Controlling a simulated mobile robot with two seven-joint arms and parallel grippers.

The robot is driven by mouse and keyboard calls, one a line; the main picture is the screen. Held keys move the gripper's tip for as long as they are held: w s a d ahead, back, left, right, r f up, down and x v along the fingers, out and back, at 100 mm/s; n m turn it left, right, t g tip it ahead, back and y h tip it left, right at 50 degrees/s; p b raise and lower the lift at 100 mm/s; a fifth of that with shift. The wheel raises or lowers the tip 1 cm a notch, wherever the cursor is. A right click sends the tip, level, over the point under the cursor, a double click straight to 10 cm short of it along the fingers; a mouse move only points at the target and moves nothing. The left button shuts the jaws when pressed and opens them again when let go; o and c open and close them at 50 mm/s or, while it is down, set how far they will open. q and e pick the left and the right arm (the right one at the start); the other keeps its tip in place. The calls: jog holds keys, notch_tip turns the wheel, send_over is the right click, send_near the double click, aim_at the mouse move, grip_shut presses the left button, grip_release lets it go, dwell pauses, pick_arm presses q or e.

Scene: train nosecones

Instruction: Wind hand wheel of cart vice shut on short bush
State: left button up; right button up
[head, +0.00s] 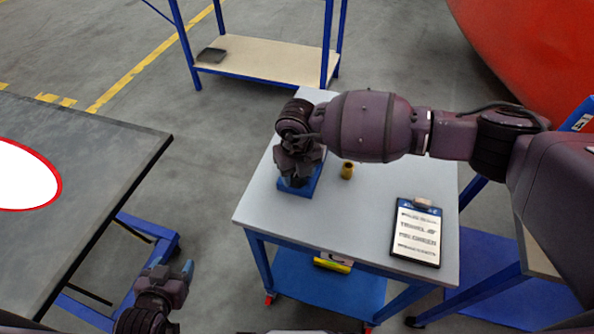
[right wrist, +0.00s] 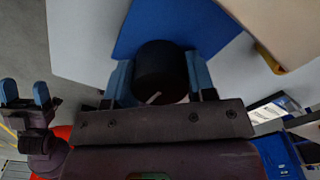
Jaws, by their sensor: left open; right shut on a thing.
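The blue cart vice (head: 311,186) sits on the light grey cart top, mostly hidden under my right gripper (head: 298,181). In the right wrist view, my right gripper (right wrist: 160,85) is shut on the dark round hand wheel (right wrist: 160,66), one blue finger on each side. The vice's blue body (right wrist: 190,22) shows beyond the wheel. A brass bush (head: 347,170) stands upright on the cart, just right of the vice. The vice jaws are hidden, so I cannot tell what is between them. My left gripper (head: 172,268) is open and empty, low at the left, away from the cart.
A clipboard (head: 417,232) with a printed sheet lies at the cart top's right front. A dark table (head: 100,150) with a white red-rimmed oval stands at the left. A blue-framed shelf (head: 265,58) stands behind. The cart top's front middle is clear.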

jog(key=shift+r, duration=0.1)
jog(key=o, duration=0.9)
notch_tip(320, 180, up, 11)
jog(key=shift+f, duration=0.1)
jog(key=shift+f, duration=0.1)
dwell(0.4)
